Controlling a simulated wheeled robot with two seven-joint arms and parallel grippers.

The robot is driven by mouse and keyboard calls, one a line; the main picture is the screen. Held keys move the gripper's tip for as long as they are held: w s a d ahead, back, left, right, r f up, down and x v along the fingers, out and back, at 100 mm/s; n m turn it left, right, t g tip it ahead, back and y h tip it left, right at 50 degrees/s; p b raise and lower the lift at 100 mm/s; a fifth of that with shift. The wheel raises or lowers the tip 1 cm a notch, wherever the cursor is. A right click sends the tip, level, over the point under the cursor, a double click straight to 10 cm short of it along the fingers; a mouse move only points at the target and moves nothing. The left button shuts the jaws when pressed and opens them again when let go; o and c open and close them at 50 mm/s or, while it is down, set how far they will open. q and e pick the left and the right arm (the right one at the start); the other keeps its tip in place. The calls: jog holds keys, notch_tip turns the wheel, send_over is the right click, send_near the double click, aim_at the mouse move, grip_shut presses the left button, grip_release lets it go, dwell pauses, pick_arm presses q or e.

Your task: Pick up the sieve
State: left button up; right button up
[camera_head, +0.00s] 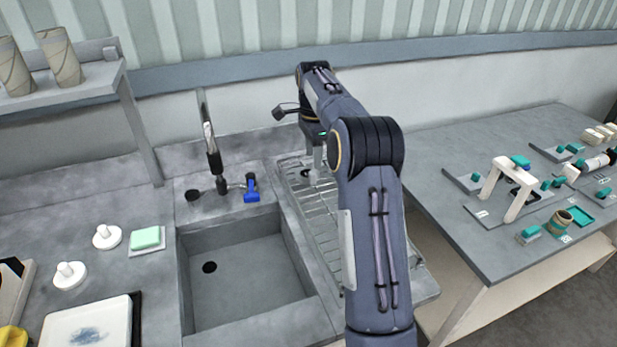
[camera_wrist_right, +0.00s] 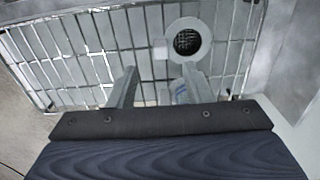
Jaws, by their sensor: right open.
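The sieve (camera_wrist_right: 203,52) shows in the right wrist view as a pale grey ring around a dark mesh. It lies on the wire drying rack (camera_wrist_right: 75,62), with a small pale tab on its left side. My right gripper (camera_wrist_right: 157,78) is open, its two fingers apart above the rack. The right fingertip appears close to the near edge of the sieve; I cannot tell whether they touch. In the head view my right gripper (camera_head: 317,160) points down over the rack (camera_head: 322,222), and the sieve is mostly hidden there. My left gripper is not in view.
A sink (camera_head: 245,270) with a tap (camera_head: 212,150) lies left of the rack. A blue object (camera_head: 251,190) stands behind the sink. A side table (camera_head: 450,222) with several small parts is at the right. A shelf (camera_head: 75,92) holds paper-coloured rolls at the upper left.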

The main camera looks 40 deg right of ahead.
aim_at(312, 172)
notch_tip(312, 172, down, 7)
jog(key=shift+w+p, duration=0.1)
jog(key=shift+p, duration=0.25)
grip_shut()
